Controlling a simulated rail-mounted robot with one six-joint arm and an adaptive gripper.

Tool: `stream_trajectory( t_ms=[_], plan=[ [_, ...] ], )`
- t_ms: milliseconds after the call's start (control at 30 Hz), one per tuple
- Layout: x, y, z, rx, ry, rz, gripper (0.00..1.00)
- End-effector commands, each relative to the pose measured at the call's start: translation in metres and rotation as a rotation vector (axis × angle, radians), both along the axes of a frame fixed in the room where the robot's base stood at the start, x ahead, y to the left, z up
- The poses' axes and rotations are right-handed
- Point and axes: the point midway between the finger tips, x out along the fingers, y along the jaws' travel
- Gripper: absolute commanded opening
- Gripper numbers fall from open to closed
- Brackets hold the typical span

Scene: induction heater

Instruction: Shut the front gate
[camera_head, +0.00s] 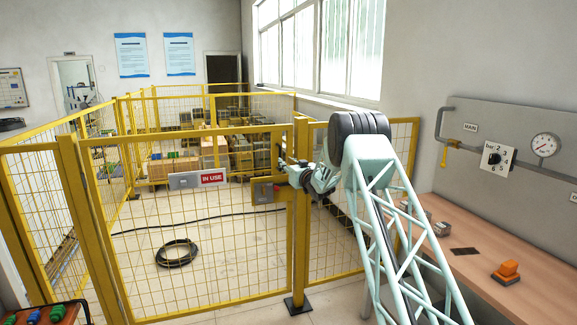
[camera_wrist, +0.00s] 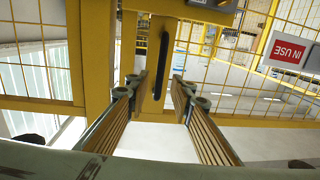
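The front gate (camera_head: 195,258) is a yellow-framed mesh panel, standing upright in the fence line in the head view. Its right edge is close to the yellow post (camera_head: 300,225). In the wrist view, a narrow gap seems to show between the post (camera_wrist: 97,60) and the gate's upright; I cannot tell whether the gate is fully closed. The upright carries a black bar handle (camera_wrist: 159,65). My gripper (camera_wrist: 160,90) is open, with one finger to each side of the handle's near end and visible space on both sides. In the head view, my gripper (camera_head: 284,165) is at the gate's upper right edge.
An "IN USE" sign (camera_head: 198,180) and a latch box (camera_head: 266,192) are on the gate. A coiled black hose (camera_head: 177,253) lies on the floor behind it. A workbench (camera_head: 470,250) with an orange device (camera_head: 506,272) stands at the right.

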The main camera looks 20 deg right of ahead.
Motion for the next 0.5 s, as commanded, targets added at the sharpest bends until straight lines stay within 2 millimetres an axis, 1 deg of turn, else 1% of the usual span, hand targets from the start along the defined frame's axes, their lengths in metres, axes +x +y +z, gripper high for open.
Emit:
stream_trajectory(
  t_ms=[200,500],
  plan=[
    [-0.018,-0.003,0.0,0.002,0.001,0.0,0.22],
    [-0.028,-0.004,0.0,0.0,0.0,0.0,0.22]
  ],
)
